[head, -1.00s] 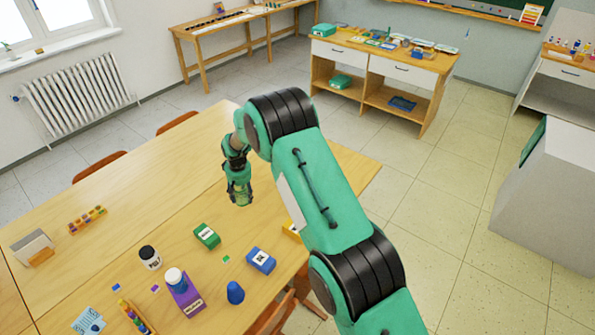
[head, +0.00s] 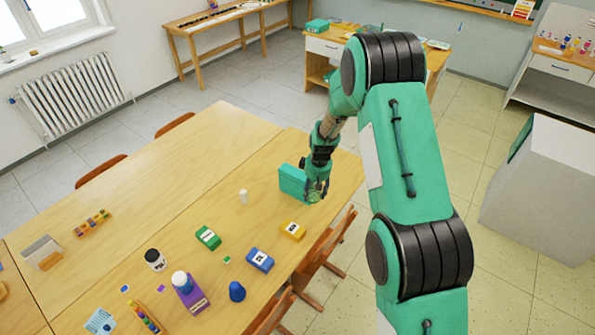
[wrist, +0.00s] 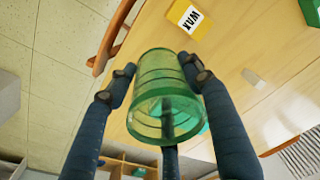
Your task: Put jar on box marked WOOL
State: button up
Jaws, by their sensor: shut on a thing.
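My gripper (head: 318,180) is shut on a clear green jar (wrist: 165,100), with fingers on both sides of it in the wrist view. The jar also shows in the head view (head: 316,191), in front of a teal box (head: 291,182) near the table's right edge; I cannot tell whether they touch. A yellow box (head: 292,230) is marked WAX in the wrist view (wrist: 188,18). A green box (head: 207,238), a blue box (head: 260,260) and a purple box (head: 189,294) bear labels too small to read. I see no readable WOOL mark.
A white-lidded bottle (head: 180,280) is at the purple box. A black-lidded jar (head: 155,260), a blue cone-like piece (head: 237,291) and a small white piece (head: 243,196) stand on the table (head: 190,190). A chair (head: 322,255) is at the right edge. The table's far part is clear.

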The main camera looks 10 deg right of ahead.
jog(key=shift+s+d+r, duration=0.15)
jog(key=shift+s+d, duration=0.1)
jog(key=shift+d, duration=0.25)
jog(key=shift+w, duration=0.15)
jog(key=w, duration=0.5)
jog(key=w+f+p, duration=0.1)
jog(key=w, duration=0.4)
jog(key=w+p, duration=0.1)
jog(key=w, duration=0.4)
jog(key=shift+w+a+f, duration=0.15)
jog(key=shift+w+f, duration=0.1)
jog(key=shift+w, duration=0.15)
jog(key=shift+f+p, duration=0.55)
jog(key=shift+f, duration=1.2)
jog(key=shift+f, duration=0.1)
jog(key=o, duration=0.7)
jog(key=shift+f, duration=0.1)
jog(key=o, duration=0.5)
jog(key=shift+c, duration=0.2)
